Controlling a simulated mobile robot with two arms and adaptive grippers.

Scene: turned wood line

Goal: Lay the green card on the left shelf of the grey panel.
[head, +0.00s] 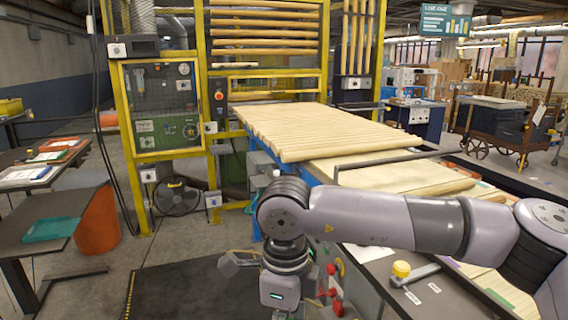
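My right arm reaches across the picture from the right, and its wrist bends down past the bottom edge near the middle. The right gripper is below the picture, so what it holds is hidden. My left gripper is not in view. A grey panel (388,291) with small white labels lies at the lower right, partly behind my arm. I cannot make out its shelves. A thin green strip (500,299) shows at the lower right; I cannot tell whether it is the green card.
A yellow knob (401,269) and a hammer-like tool (420,273) are on the grey panel. Red knobs (333,293) are on the machine side. Long pale wood pieces (330,130) fill the bed behind. A green tray (50,229) sits on the left table (75,205). Floor is open at left.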

